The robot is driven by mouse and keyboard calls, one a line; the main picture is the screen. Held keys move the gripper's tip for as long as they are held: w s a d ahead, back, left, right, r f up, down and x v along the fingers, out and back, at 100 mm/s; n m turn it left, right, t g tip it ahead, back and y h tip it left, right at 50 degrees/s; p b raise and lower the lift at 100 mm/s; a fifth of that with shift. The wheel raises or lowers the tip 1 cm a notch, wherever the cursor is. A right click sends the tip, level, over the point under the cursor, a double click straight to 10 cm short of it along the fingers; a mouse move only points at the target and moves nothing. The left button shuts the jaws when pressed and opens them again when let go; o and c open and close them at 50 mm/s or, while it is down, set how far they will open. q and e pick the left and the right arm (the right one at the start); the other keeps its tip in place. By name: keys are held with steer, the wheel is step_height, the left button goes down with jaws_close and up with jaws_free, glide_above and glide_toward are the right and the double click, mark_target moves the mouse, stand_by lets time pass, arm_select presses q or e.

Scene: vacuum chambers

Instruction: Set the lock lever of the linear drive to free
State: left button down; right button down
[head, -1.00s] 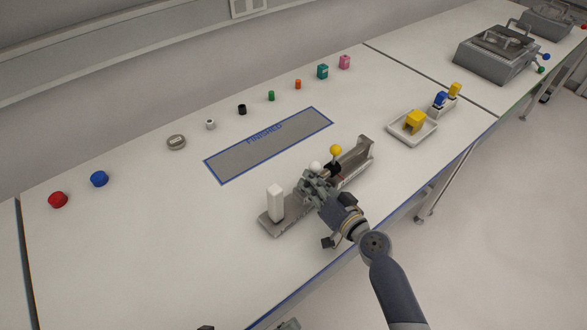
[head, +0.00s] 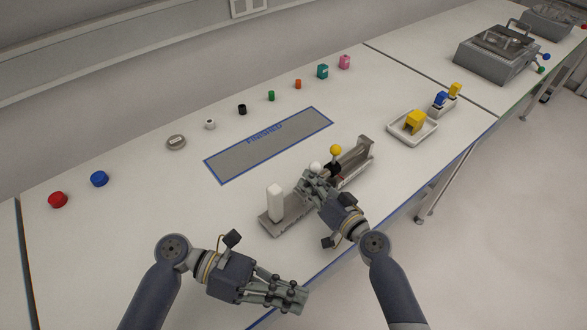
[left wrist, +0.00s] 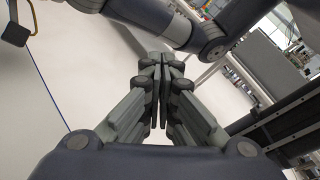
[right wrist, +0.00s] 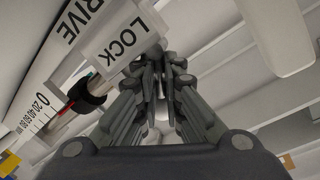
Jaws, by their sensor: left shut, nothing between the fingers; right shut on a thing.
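The linear drive (head: 360,152) is a grey rail on the table, with a white upright block (head: 275,203) at its left end and a yellow ball knob (head: 336,149) on a dark carriage. A white ball knob (head: 315,166), apparently the lock lever's, shows at my right fingertips. My right gripper (head: 313,178) is shut on the lever; its fingers hide most of it. In the right wrist view the LOCK label (right wrist: 127,42) and a scale (right wrist: 38,113) show beside the fingers. My left gripper (head: 303,296) is shut and empty at the table's front edge, apart from the drive.
A grey FINISHED mat (head: 268,145) lies behind the drive. A white tray (head: 405,138) with a yellow part stands to the right. Several small coloured parts line the back, with a red cap (head: 58,199) and blue cap (head: 99,179) at left.

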steer(key=shift+r, duration=0.15)
arm_select(q)
steer(key=w+a+n+t+y, duration=0.1)
steer(key=w+a+t+y, duration=0.25)
steer(key=w, duration=0.65)
steer(key=w+a+t+y, duration=0.25)
steer(key=w+a, duration=0.25)
steer(key=w, duration=0.5)
steer(key=w+r+m+t, duration=0.1)
steer(key=w+r, duration=0.6)
steer(key=w, duration=0.1)
steer(key=d+r+x, duration=0.1)
steer(key=x, duration=1.1)
steer(key=shift+w+m, duration=0.3)
steer(key=shift+w, duration=0.1)
steer(key=shift+d+r, duration=0.1)
steer(key=shift+d, duration=0.05)
